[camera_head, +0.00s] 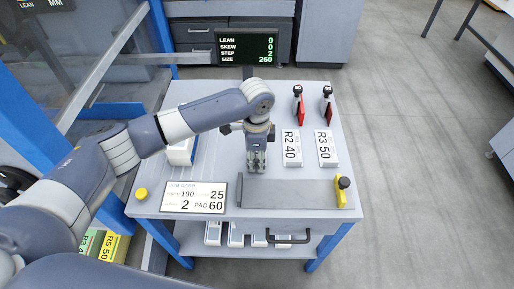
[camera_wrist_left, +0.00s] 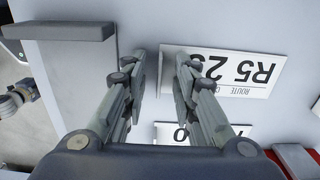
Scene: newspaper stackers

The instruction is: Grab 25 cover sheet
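In the left wrist view, a white cover sheet (camera_wrist_left: 262,88) lies flat on the table with upside-down print that looks like "R5 25". Its near end shows between and beyond the fingers. My left gripper (camera_wrist_left: 161,65) is open above it, with a clear gap between the fingers; contact with the sheet cannot be told. In the head view, my left gripper (camera_head: 257,162) points down over the middle of the table, and this sheet cannot be made out there. My right gripper is not in view.
Sheets "R2 40" (camera_head: 291,149) and "R3 50" (camera_head: 327,149) lie to the right, with red-and-black tools (camera_head: 299,108) behind them. A grey slab (camera_head: 285,193) and a job card (camera_head: 194,197) lie at the table's front. A display (camera_head: 247,46) stands behind.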

